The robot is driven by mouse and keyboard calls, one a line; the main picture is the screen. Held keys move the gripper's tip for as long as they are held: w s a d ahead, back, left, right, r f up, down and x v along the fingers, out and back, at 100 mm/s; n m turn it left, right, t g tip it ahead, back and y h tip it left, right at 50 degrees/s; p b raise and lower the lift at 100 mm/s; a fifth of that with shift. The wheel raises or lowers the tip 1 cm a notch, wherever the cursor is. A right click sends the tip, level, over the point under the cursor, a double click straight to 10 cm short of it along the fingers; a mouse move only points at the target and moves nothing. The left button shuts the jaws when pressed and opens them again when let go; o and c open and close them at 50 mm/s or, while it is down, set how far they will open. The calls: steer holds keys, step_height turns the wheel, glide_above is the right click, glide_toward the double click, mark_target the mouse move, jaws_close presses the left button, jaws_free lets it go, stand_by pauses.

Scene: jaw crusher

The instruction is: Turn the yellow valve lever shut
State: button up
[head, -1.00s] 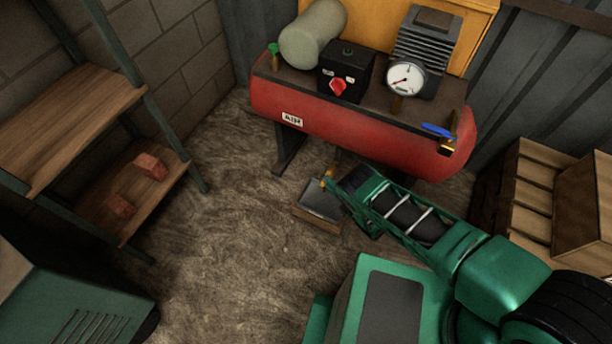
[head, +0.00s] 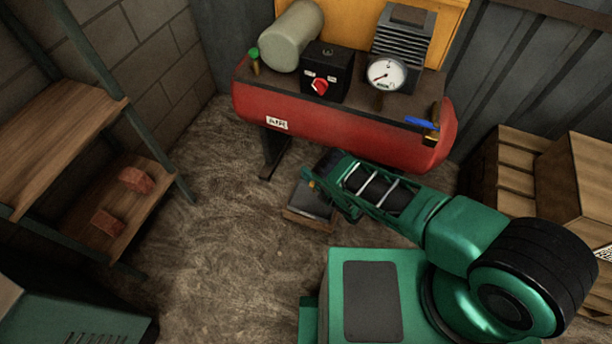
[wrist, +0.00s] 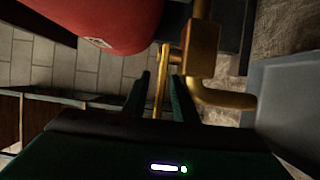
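In the wrist view, the yellow valve lever (wrist: 162,85) is a thin bar hanging below a brass valve body and pipe (wrist: 202,50). My gripper (wrist: 160,85) is open, with its two dark fingers on either side of the lever. Gaps show between the lever and both fingers, so it does not look clamped. In the head view, a small bit of yellow (head: 310,183) shows beside the end of my arm, below the red tank. My arm hides most of the valve and the fingers there.
The red air tank (head: 300,118) bears a gauge (head: 386,74), a black box with a red knob (head: 320,86) and a blue-handled valve (head: 421,122). A low tray (head: 309,213) is on the floor by my arm. Shelves (head: 85,115) stand left, wooden crates (head: 522,165) right.

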steer(key=shift+a, duration=0.15)
jaws_close()
